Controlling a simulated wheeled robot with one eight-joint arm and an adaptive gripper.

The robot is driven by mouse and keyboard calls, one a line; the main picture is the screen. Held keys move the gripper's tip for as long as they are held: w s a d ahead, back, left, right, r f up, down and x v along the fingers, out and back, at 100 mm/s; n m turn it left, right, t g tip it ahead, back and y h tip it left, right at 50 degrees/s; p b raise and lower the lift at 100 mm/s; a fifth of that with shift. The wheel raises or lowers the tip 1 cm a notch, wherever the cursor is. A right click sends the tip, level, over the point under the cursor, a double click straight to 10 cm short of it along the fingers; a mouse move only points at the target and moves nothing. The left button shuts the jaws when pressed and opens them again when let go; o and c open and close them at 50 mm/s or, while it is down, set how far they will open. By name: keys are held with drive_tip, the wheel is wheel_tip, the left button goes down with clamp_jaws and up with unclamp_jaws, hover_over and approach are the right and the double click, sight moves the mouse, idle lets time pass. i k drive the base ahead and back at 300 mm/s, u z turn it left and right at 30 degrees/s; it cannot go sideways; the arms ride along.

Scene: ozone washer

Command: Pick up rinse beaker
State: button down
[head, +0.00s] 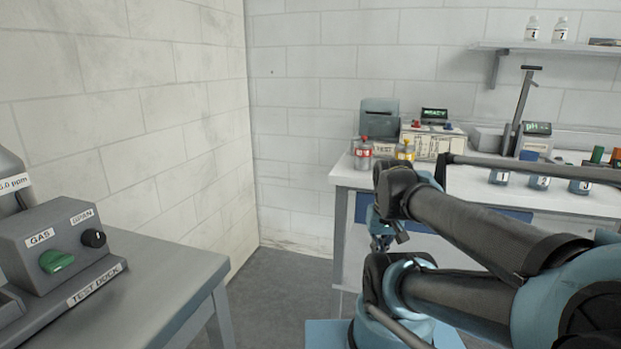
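Several small blue-grey vessels with number labels stand on the right bench: one marked 1 (499,177), one marked 2 (539,182) and one marked 3 (580,187). No label reading "rinse" is legible, so I cannot tell which vessel, if any, is the rinse beaker. My arm crosses the right side of the view in front of the bench. My gripper (382,240) appears small, beyond the arm links and in front of the bench's left end, apart from the vessels. Its fingers are partly hidden and too small to read.
A bottle with a red label (363,154) and one with a yellow label (405,150) stand at the bench's (462,178) left end, near a boxy instrument (432,141). A grey table (165,285) with a test dock (65,250) stands at left. Floor (285,285) between is clear.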

sight(525, 155)
drive_tip(key=z, duration=1.35)
